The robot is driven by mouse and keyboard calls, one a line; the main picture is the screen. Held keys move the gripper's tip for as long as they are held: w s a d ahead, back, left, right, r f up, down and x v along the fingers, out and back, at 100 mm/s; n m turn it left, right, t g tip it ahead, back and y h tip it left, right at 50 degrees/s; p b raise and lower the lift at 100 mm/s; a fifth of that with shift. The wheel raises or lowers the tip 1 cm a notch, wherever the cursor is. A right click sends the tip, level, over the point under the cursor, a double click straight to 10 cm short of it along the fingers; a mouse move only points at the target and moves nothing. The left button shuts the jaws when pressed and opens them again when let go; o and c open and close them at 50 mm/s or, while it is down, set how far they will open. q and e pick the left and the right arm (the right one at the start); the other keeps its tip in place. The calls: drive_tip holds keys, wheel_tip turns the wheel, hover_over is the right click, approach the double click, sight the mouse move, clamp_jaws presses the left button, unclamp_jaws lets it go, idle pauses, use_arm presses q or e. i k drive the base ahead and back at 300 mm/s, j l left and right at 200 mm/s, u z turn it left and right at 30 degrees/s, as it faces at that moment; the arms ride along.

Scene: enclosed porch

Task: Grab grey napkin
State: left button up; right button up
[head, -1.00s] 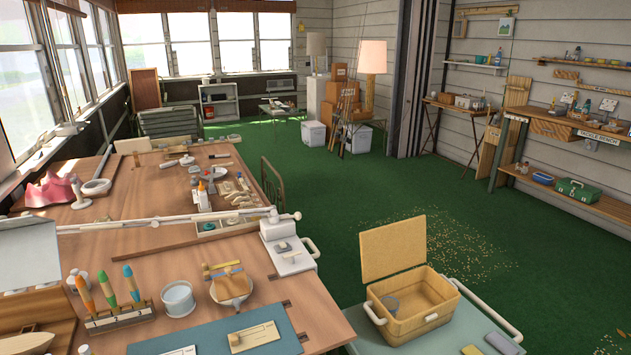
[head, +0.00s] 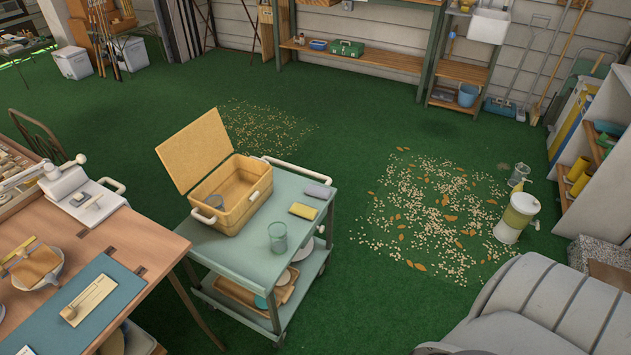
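A small folded grey piece that looks like the grey napkin (head: 317,190) lies flat on the top of a pale green cart (head: 215,240), near its right edge. A yellow folded piece (head: 303,211) lies just in front of it, apart from it. A tan cooler box with its lid open (head: 240,205) stands to the left of both. A clear tumbler (head: 278,237) stands nearer on the same cart top. Neither of my grippers is in view.
A wooden workbench (head: 135,232) stands left of the cart. A large grey padded shape (head: 545,310) fills the lower right. Pale scattered bits (head: 440,215) and a drink dispenser (head: 517,217) are on the green floor to the right.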

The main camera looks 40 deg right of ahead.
sight(321, 192)
drive_tip(key=k+l+z, duration=0.1)
drive_tip(key=z, duration=1.1)
